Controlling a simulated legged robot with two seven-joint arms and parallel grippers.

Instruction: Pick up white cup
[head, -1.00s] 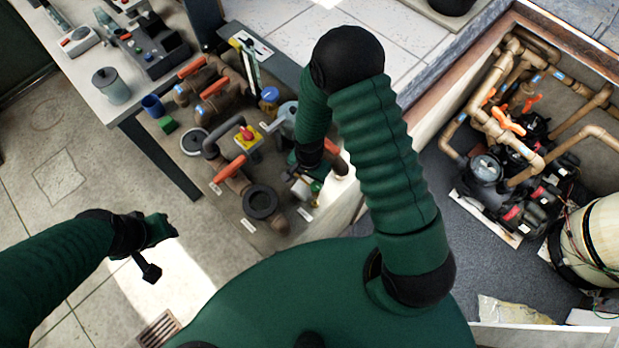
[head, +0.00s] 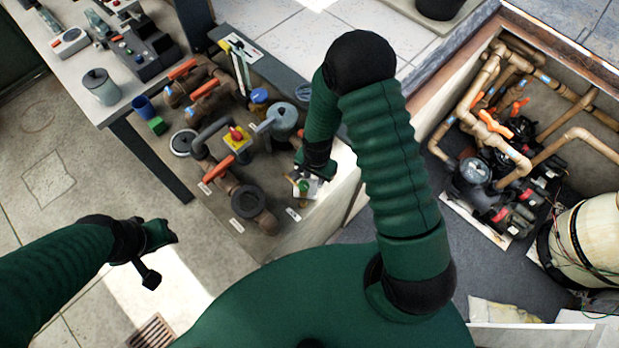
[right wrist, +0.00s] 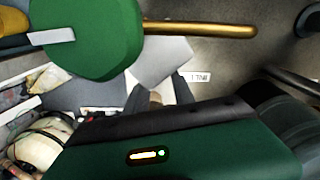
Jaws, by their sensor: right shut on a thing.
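My right gripper (head: 308,172) reaches down at the right end of the pipe-fitting board, beside a small white thing with a green knob (head: 305,186). In the right wrist view its two dark fingers (right wrist: 158,94) are close together, shut on a small pale thing; its shape is mostly hidden, so I cannot tell if it is the white cup. A pale flat face (right wrist: 165,60) shows just past the fingertips. My left gripper (head: 152,258) hangs over the floor at the left, clear of the bench; its jaws are not clear.
A large green knob (right wrist: 100,35) and a brass rod (right wrist: 205,29) are close to the right gripper. Valves with orange handles (head: 222,167) crowd the board. A pipe pit (head: 500,140) lies right.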

